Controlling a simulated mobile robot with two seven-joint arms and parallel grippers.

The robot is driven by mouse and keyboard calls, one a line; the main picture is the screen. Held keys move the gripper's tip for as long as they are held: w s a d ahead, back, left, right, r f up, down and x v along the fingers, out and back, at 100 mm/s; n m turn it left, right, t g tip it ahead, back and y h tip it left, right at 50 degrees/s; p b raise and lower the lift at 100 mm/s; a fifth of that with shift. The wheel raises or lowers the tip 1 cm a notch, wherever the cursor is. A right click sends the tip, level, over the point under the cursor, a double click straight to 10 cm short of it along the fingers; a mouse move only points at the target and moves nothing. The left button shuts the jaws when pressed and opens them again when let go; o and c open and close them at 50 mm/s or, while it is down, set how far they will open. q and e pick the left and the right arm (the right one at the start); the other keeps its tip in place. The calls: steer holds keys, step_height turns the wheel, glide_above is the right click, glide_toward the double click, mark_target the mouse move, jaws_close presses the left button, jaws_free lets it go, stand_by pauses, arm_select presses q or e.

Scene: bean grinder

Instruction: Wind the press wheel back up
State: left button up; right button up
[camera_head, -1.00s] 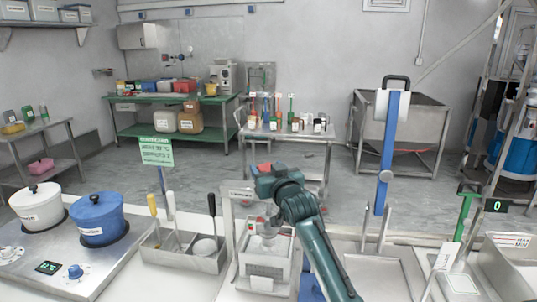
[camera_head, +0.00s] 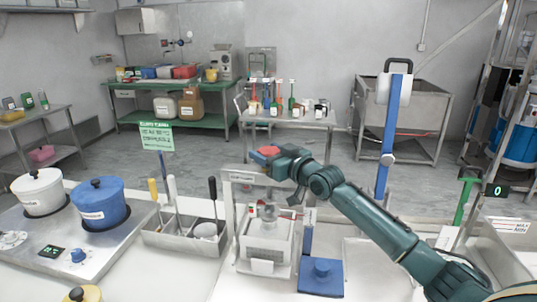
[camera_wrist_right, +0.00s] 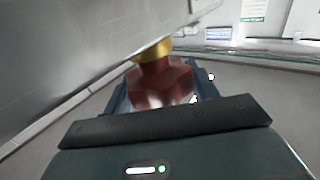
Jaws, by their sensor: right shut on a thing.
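The press (camera_head: 268,240) is a pale frame with a box-like lower part, standing on the counter in the head view. The press wheel (camera_head: 268,151) shows as a small red part at its top, mostly hidden by my right gripper (camera_head: 272,160). In the right wrist view the red wheel (camera_wrist_right: 162,82) sits between the dark fingers (camera_wrist_right: 163,90), with a yellow-gold collar beyond it. My right gripper is shut on the wheel. Its arm reaches in from the lower right. My left gripper is not in view.
A blue upright (camera_head: 391,140) rises behind my right arm.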

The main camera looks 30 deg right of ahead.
steer(key=o, duration=1)
steer(key=b+v, duration=0.2)
steer(key=v, duration=1.1)
steer(key=shift+b, duration=0.4)
steer(key=shift+s+f, duration=0.1)
